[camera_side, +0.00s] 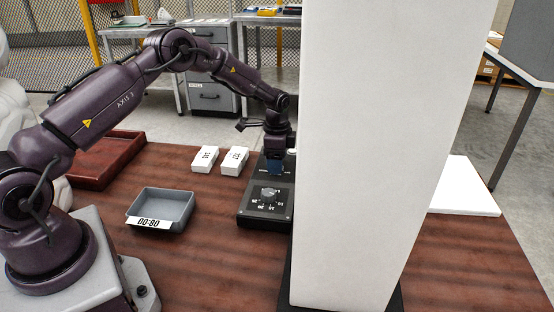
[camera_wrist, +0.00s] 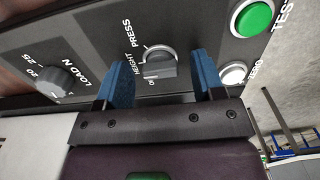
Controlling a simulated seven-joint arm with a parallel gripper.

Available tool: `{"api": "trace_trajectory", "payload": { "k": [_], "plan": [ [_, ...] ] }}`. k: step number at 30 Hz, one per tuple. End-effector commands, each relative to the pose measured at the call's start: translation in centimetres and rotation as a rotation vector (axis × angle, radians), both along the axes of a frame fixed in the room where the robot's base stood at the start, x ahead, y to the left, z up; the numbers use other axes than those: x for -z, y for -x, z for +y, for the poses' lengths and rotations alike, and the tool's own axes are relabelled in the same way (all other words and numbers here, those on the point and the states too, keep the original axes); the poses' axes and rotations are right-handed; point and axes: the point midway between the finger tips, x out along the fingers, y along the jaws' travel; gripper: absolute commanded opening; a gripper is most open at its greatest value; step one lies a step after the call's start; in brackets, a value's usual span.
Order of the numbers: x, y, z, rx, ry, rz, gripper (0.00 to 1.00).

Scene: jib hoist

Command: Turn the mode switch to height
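The mode switch (camera_wrist: 160,64) is a grey knob on a dark control panel (camera_wrist: 200,30), with PRESS and HEIGHT labels and a third small label around it. Its ridge lies roughly crosswise in the wrist view; I cannot tell for sure which label it points at. My gripper (camera_wrist: 162,74) is open, with one blue finger on each side of the knob and gaps visible on both sides. In the side view my gripper (camera_side: 276,168) is low over the far part of the control box (camera_side: 252,217) and hides the switch.
A LOAD N dial (camera_wrist: 55,80) lies left of the switch. A green TEST button (camera_wrist: 252,17) and a white ZERO button (camera_wrist: 232,73) lie right. A tall white column (camera_side: 385,150) stands beside the box. White boxes (camera_side: 235,161) and a grey tray (camera_side: 163,208) are left of it.

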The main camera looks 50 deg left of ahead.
Motion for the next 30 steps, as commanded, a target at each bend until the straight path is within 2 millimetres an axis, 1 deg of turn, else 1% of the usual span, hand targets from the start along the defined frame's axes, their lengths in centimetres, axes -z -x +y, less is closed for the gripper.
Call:
{"api": "trace_trajectory", "payload": {
  "k": [7,11,14,21,24,27,30],
  "plan": [
    [0.0,0.0,0.0,0.000,0.000,-0.001,0.62],
    [-0.8,-0.1,0.0,-0.001,-0.001,-0.004,0.62],
    [-2.3,-0.1,0.0,-0.001,-0.001,-0.006,0.62],
    [-7.7,-0.1,0.0,0.000,-0.001,-0.006,0.62],
    [-9.7,-0.1,0.0,0.000,-0.001,-0.005,0.62],
    [-11.2,-0.1,0.0,0.000,0.001,-0.004,0.62],
    [-12.3,-0.1,0.0,0.000,0.000,-0.003,0.62]
  ]
}}
